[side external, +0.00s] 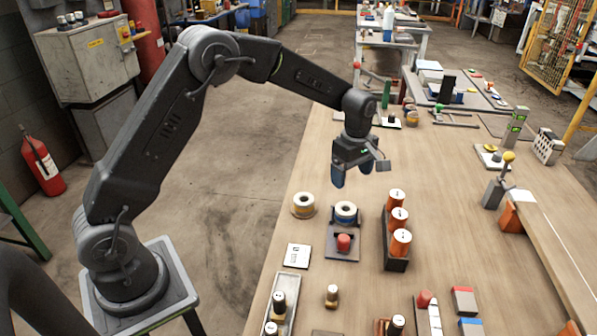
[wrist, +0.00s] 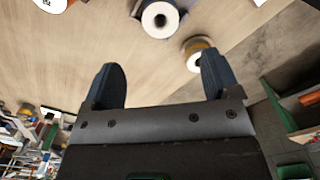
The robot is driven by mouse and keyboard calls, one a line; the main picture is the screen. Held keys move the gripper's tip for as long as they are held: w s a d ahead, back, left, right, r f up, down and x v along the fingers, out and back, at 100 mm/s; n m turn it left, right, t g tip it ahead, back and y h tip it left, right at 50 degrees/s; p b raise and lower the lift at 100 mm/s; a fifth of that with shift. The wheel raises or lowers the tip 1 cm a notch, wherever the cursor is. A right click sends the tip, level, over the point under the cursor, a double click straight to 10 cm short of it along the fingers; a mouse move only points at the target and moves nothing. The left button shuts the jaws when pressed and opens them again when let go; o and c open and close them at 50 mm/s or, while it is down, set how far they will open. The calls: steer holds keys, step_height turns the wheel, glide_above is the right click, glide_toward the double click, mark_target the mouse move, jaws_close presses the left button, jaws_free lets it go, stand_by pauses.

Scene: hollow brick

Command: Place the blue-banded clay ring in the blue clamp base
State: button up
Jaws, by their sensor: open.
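The blue-banded clay ring (side external: 345,211), pale on top with a round hole, sits at the far end of a grey plate with a red knob (side external: 344,242). It also shows at the top of the wrist view (wrist: 160,18). I cannot tell whether this plate is the blue clamp base, or whether the ring is seated in it. My gripper (side external: 351,180) is open and empty, in the air above and beyond the ring. Its two blue fingers (wrist: 160,70) are spread, with bare table between them in the wrist view.
A tan-banded ring (side external: 303,205) stands just left of the blue-banded one. A dark rack (side external: 396,264) with orange cylinders is to the right. A white card (side external: 297,255) and a metal tray (side external: 285,295) lie nearer.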

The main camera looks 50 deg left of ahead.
steer(key=s+d+r+m+t, duration=0.1)
steer(key=s+r+m+t, duration=0.2)
steer(key=s+r+m, duration=0.9)
steer(key=s+r+m+t, duration=0.2)
steer(key=s+m, duration=0.4)
steer(key=s, duration=1.2)
steer(key=shift+s+d+r+t, duration=0.3)
steer(key=shift+s+d+r, duration=0.1)
steer(key=shift+r, duration=0.25)
steer(key=shift+c, duration=0.2)
